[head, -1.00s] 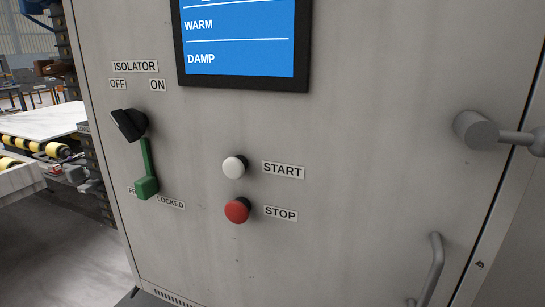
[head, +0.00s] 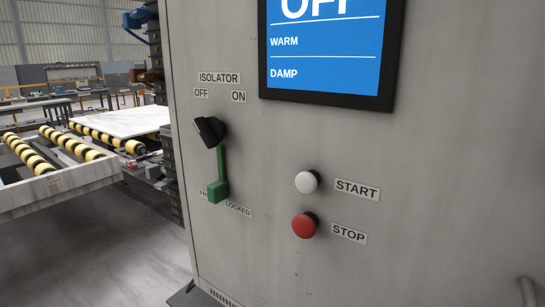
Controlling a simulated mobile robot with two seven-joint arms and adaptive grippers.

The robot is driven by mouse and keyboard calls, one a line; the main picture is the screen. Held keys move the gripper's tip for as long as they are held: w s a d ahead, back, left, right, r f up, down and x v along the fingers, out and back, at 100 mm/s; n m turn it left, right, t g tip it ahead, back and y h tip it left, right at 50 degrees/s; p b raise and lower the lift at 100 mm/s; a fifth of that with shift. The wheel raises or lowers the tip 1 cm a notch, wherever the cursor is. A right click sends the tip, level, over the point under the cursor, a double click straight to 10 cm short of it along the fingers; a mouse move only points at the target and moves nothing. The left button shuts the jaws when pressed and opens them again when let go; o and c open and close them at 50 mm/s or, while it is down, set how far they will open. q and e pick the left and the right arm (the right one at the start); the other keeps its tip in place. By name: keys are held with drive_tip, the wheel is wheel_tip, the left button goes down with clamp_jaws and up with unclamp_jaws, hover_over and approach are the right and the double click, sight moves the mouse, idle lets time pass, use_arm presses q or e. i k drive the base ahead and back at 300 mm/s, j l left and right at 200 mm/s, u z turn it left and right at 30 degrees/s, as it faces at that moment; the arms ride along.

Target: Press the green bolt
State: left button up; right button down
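The green bolt (head: 218,190) is on the left side of the grey cabinet front in the head view. It is a green block at the lower end of a green bar that runs up to the black isolator knob (head: 210,131). The block partly covers the label at its left; the label "LOCKED" (head: 238,210) is at its lower right. The knob's dark end points up and left, toward "OFF" (head: 201,93). Neither of my grippers shows in the head view.
A white START button (head: 307,181) and a red STOP button (head: 304,225) sit right of the bolt. A screen (head: 325,45) above reads OFF, WARM and DAMP. A handle (head: 527,290) is at lower right. A roller conveyor (head: 60,178) with a pale slab (head: 122,121) stands left; grey floor is open below it.

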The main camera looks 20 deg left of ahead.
sight(217, 192)
drive_tip(key=k+j+z, duration=0.15)
drive_tip(key=j, duration=0.25)
drive_tip(key=k+j+z, duration=0.1)
drive_tip(key=j, duration=0.3)
drive_tip(key=k+j+z, duration=0.15)
drive_tip(key=j, duration=0.25)
drive_tip(key=k+j+z, duration=0.15)
drive_tip(key=j, duration=0.25)
